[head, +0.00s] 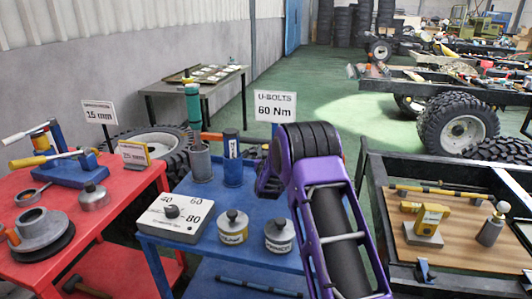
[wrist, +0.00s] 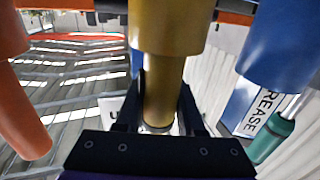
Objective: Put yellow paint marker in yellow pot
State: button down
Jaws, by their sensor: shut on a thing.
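In the wrist view my gripper (wrist: 160,105) has its black fingers closed around the narrow lower part of a yellow-gold cylinder (wrist: 163,28), which I take for the yellow paint marker. It stands upright in that view, with a wider upper part running out of the top edge. In the head view my purple arm hides the gripper and the marker. I cannot pick out a yellow pot for certain in either view.
Close to my gripper are an orange cylinder (wrist: 25,95) and a blue cylinder (wrist: 280,45). The cart also carries a dial box (head: 175,217) and two lidded jars (head: 233,228). A red table (head: 90,225) stands left, a black-framed bench (head: 460,250) right.

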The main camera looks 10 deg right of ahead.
jog(key=shift+f, duration=0.3)
jog(key=c, duration=0.5)
grip_release()
jog(key=shift+r, duration=0.1)
jog(key=shift+s, duration=0.15)
jog(key=s, duration=0.4)
jog(key=s+a, duration=0.1)
jog(key=s, duration=0.2)
jog(key=shift+s, duration=0.1)
